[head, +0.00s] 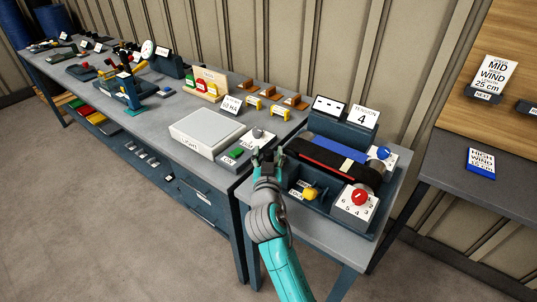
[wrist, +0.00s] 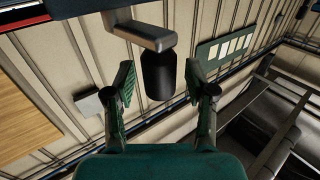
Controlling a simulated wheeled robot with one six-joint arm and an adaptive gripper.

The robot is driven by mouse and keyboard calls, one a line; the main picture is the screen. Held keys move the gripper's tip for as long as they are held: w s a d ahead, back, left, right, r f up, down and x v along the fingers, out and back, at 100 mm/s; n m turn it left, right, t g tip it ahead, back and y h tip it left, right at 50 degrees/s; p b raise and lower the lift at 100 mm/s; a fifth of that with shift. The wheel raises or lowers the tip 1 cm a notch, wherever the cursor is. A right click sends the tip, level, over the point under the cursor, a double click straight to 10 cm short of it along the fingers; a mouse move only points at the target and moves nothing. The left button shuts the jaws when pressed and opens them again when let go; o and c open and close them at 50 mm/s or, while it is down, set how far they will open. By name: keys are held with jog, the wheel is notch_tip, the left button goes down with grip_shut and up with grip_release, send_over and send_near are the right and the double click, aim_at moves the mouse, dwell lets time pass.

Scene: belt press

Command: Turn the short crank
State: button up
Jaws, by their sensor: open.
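The short crank shows in the wrist view as a grey arm (wrist: 140,30) with a dark upright handle (wrist: 158,76). My gripper (wrist: 160,90) is open, with one finger on each side of the handle and a visible gap to both. In the head view my gripper (head: 264,158) is at the left end of the belt press (head: 318,211), where it hides most of the crank. The press has a dark belt with a red stripe (head: 318,157) and a sign reading TENSION 4 (head: 362,119).
The press also carries a red knob (head: 359,197) on a numbered dial, a blue knob (head: 383,153) and a yellow part (head: 311,193). A white box (head: 207,131) and a white dial (head: 258,137) are on the long bench to the left. A wooden board (head: 500,60) stands at the right.

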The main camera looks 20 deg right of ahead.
grip_shut()
jog(key=shift+w+a+h, duration=0.1)
jog(key=shift+h, duration=0.2)
jog(key=w+m+g+h, duration=0.1)
jog(key=m+g+h, duration=0.1)
jog(key=h, duration=0.1)
jog(key=w+m+g+h, duration=0.1)
jog(key=m+g+h, duration=0.2)
jog(key=w+m+g+h, duration=0.1)
jog(key=m+g+h, duration=0.1)
jog(key=m+h, duration=0.1)
jog(key=shift+w+a+g, duration=0.15)
jog(key=shift+w+g, duration=0.1)
jog(key=shift+g, duration=0.15)
jog(key=w+m+g, duration=0.1)
jog(key=m+g, duration=0.1)
jog(key=g, duration=0.1)
jog(key=d+m+g+h, duration=0.1)
jog(key=m+g, duration=0.2)
jog(key=g, duration=0.1)
jog(key=w+d+m+g+h, duration=0.1)
jog(key=m+g, duration=0.1)
jog(key=g, duration=0.2)
jog(key=shift+w, duration=0.35)
jog(key=shift+d+f+m+g, duration=0.15)
jog(key=shift+m+g, duration=0.35)
